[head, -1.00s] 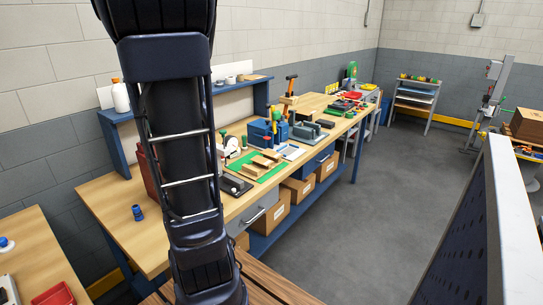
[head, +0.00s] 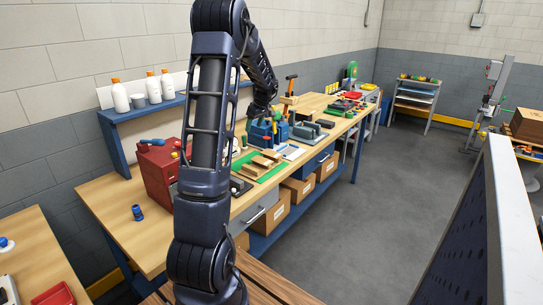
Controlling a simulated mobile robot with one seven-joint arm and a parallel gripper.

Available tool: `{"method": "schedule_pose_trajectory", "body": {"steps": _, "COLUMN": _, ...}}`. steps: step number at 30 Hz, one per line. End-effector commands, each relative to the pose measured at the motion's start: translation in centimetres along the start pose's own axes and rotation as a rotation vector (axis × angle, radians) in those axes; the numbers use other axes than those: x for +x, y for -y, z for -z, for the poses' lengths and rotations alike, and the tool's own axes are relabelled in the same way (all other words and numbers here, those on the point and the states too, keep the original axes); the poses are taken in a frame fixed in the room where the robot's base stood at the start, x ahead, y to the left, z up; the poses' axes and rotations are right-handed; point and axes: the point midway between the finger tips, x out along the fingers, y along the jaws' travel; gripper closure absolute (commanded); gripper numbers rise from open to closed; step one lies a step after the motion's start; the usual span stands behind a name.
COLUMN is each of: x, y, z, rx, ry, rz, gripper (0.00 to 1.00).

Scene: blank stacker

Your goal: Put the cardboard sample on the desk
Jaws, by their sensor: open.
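The long wooden desk (head: 110,200) runs along the wall from front left to the back. Several tan flat pieces (head: 264,161) lie on a green mat (head: 246,171) on it. They may include the cardboard sample, but they are too small to tell. My gripper (head: 262,112) is small and dark at the end of my arm. It appears above the desk near the blue machine, apart from the tan pieces in the picture. It is open, and I see nothing held in it. My arm hides part of the desk.
A red toolbox (head: 156,175) and a blue cylinder (head: 137,213) stand on the desk's near part. White bottles (head: 120,97) stand on the blue shelf (head: 150,107). Cardboard boxes (head: 273,215) sit under the desk. The grey floor (head: 370,190) to the right is clear.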

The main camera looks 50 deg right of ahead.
Motion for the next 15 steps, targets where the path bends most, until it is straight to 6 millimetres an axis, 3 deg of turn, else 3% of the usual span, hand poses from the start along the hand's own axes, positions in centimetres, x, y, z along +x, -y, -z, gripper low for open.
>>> {"method": "schedule_pose_trajectory", "body": {"steps": 1, "x": 0.7, "y": -2.3, "z": -2.0, "rx": 0.011, "ry": -0.004, "rz": -0.002, "gripper": 0.35}}
{"method": "schedule_pose_trajectory", "body": {"steps": 6, "x": 2.1, "y": -7.4, "z": -6.6, "rx": 0.010, "ry": -0.022, "rz": -0.012, "gripper": 0.35}}
{"method": "schedule_pose_trajectory", "body": {"steps": 10, "x": 2.6, "y": -9.3, "z": -8.6, "rx": 0.010, "ry": -0.030, "rz": -0.017, "gripper": 0.35}}
{"method": "schedule_pose_trajectory", "body": {"steps": 15, "x": 3.4, "y": -9.9, "z": -9.2, "rx": 0.007, "ry": -0.033, "rz": -0.018, "gripper": 0.35}}
